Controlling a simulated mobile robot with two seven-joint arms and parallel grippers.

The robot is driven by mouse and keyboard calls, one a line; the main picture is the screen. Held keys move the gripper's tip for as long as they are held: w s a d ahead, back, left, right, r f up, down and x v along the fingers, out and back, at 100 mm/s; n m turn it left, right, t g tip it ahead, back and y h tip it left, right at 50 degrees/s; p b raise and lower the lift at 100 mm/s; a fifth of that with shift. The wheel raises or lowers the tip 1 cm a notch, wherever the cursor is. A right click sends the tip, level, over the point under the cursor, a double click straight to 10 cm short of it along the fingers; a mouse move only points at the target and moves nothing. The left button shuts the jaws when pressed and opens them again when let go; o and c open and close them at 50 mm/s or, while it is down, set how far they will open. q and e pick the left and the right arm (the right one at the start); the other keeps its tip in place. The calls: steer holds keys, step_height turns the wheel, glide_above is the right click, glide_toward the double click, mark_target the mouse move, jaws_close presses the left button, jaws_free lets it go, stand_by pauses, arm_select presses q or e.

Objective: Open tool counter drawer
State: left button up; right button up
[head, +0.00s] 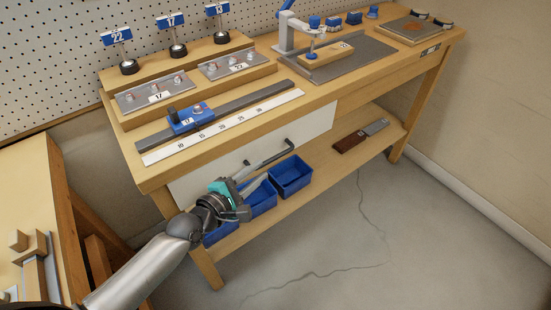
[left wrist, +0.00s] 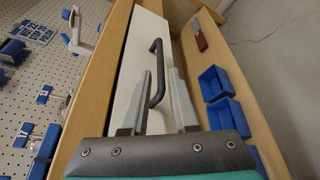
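The tool counter drawer has a plain white front (head: 220,170) under the bench top, and it looks closed. Its dark bar handle (head: 270,153) stands out from the front. The drawer front (left wrist: 140,60) and the handle (left wrist: 158,62) also show in the left wrist view. My left gripper (head: 259,177) is in front of the drawer, close to the handle. In the left wrist view its two fingers (left wrist: 162,75) are apart, with the handle's lower end seen between them. I cannot tell whether they touch it. My right gripper is not in view.
Blue bins (head: 290,175) stand on the lower shelf (head: 330,150) below the drawer. A ruler (head: 222,127) and a blue slider (head: 190,118) lie on the bench top (head: 330,92). Another wooden bench (head: 28,190) is at the left. The floor in front is clear.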

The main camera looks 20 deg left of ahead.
mark_target(272, 160)
arm_select(q)
steer(key=b+x, duration=0.2)
steer(key=x, duration=0.4)
steer(key=shift+w+d+f, duration=0.15)
steer(key=shift+w, duration=0.2)
steer(key=shift+x, duration=0.75)
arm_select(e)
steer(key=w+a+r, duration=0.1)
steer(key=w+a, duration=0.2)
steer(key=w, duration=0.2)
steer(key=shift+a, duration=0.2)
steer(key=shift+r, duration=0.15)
arm_select(q)
jaws_close()
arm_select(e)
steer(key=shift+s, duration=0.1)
